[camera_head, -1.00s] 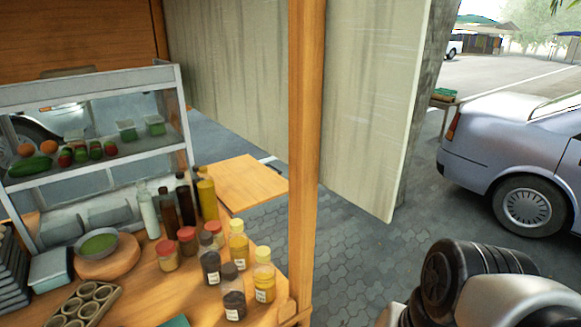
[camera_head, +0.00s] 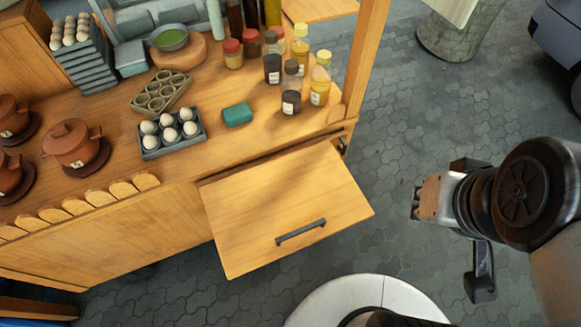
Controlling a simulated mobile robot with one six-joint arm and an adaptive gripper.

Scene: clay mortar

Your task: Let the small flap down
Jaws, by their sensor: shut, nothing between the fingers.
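The small flap (camera_head: 285,215) is a light wooden panel that sticks out from the front of the stall counter at its right end. It looks raised, roughly level, with paving showing around its outer edges. A dark bar handle (camera_head: 301,233) is fixed near its outer edge. My gripper (camera_head: 418,203) is at the right, over the paving, apart from the flap's right corner. It is shut and empty, pointing left. What holds the flap up from below is hidden.
A wooden post (camera_head: 366,55) rises at the counter's right corner. Bottles (camera_head: 291,90), an egg tray (camera_head: 171,133), a green block (camera_head: 238,114) and clay pots (camera_head: 75,145) stand on the counter (camera_head: 215,145). The paving between flap and gripper is clear.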

